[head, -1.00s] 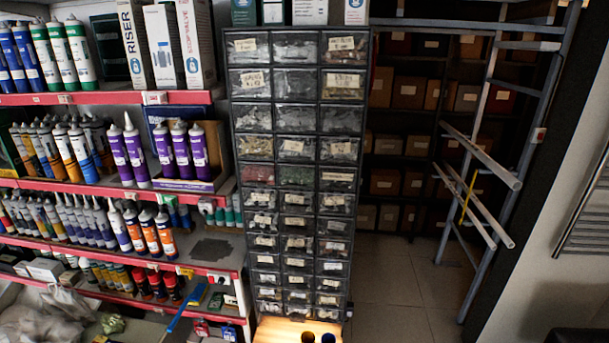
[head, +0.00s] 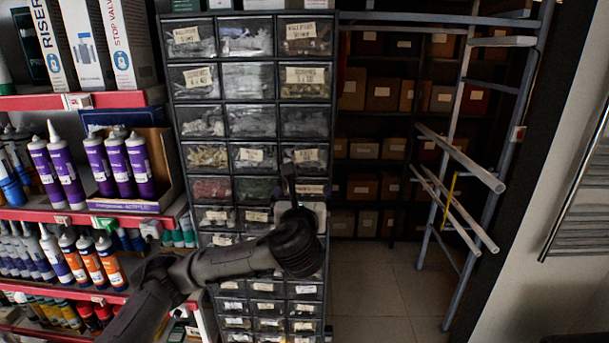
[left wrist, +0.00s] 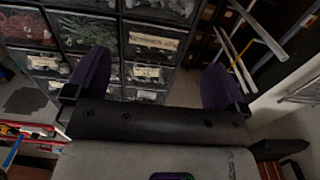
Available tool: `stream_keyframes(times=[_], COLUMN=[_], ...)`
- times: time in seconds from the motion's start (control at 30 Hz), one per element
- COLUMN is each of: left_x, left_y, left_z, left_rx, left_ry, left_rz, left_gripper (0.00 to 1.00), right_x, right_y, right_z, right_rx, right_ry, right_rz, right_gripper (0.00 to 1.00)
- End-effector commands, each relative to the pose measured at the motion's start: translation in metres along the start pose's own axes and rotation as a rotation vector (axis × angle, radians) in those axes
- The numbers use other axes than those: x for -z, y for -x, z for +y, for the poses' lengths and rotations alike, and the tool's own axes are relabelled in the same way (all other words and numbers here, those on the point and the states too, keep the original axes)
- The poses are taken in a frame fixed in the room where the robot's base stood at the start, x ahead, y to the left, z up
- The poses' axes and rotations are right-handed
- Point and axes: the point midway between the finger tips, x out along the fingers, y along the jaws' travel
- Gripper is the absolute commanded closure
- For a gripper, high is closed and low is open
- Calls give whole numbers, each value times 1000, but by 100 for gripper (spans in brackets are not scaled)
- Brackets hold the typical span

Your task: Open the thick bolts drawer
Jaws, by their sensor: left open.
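A tall dark cabinet of small clear-fronted drawers (head: 250,122) stands in the middle of the head view, with paper labels on many drawers. The labels are too small for me to tell which drawer is the thick bolts one. All drawers in sight look shut. My left gripper (head: 289,185) is in front of the cabinet's right column, and my arm hides several drawers there. In the left wrist view the left gripper (left wrist: 157,85) is open and empty, its two purple fingers wide apart, with labelled drawer fronts (left wrist: 153,40) beyond. My right gripper is not in view.
Red-edged shelves (head: 65,222) with tubes and bottles stand close on the left. A metal rack with protruding bars (head: 462,160) stands on the right. Boxes (head: 382,93) fill dark shelves behind. The tiled floor (head: 385,285) between is clear.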

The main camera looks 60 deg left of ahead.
Motion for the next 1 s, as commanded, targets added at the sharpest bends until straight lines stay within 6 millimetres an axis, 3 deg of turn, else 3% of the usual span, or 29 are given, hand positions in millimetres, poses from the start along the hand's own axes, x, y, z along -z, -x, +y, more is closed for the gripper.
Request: stream_keyframes(times=[0.6,1.0], left_x=[-2,0], left_y=[-104,-130], left_z=[1,0], left_rx=[-3,0], left_ry=[-3,-2], left_rz=[2,1], left_gripper=[0,0], right_x=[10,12], right_y=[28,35], right_z=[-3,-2], right_rx=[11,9], right_ry=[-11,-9], right_rz=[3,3], right_gripper=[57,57])
